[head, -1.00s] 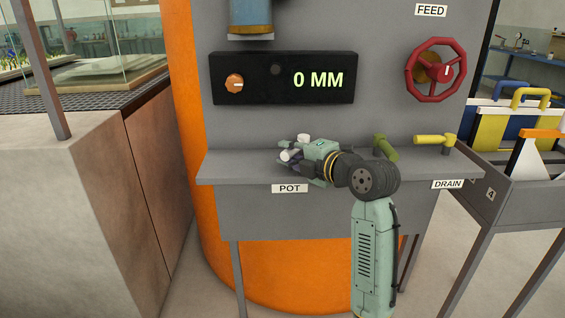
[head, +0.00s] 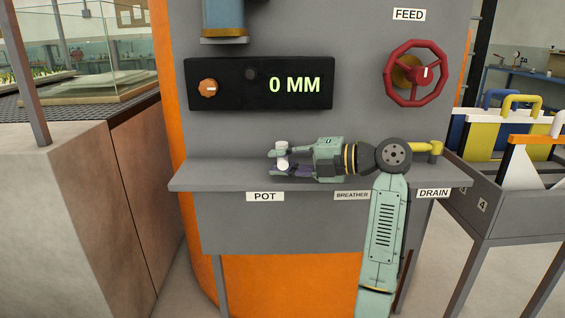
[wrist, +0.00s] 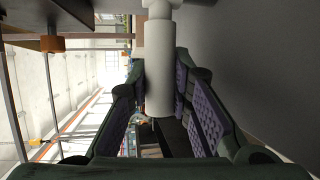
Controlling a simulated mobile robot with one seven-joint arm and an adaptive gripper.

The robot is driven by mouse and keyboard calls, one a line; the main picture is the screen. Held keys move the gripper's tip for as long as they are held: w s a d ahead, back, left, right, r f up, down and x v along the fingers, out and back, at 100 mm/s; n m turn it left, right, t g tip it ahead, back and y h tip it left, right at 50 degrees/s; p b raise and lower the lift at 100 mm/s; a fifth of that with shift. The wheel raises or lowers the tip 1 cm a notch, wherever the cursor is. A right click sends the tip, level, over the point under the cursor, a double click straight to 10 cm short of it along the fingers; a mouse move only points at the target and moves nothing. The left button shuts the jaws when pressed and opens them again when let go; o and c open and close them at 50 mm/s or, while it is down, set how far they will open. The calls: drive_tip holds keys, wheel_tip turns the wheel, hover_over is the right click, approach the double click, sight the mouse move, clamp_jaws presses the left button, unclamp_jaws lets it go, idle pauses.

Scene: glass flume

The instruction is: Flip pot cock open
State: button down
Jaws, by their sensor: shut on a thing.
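The pot cock's white handle (head: 283,163) stands on the grey shelf above the POT label (head: 265,196). Its white pivot end (head: 282,146) is at the back, and the handle points out toward me. My gripper (head: 276,162) reaches in from the right, with one finger on the far side and one on the near side. It is shut on the handle. In the wrist view the white handle (wrist: 158,82) runs down between the purple finger pads. Part of the cock is hidden by the fingers.
A black panel (head: 322,103) reading 0 MM and a red FEED wheel (head: 436,73) are above. The yellow DRAIN lever (head: 422,147) is at right; my arm hides the space above the BREATHER label (head: 352,195). Racked weirs (head: 510,140) stand far right.

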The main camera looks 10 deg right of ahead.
drive_tip(key=shift+r, duration=0.1)
drive_tip(key=c, duration=1.4)
unclamp_jaws()
drive_tip(key=shift+c, duration=0.2)
drive_tip(key=v, duration=1.2)
drive_tip(key=shift+w, duration=0.1)
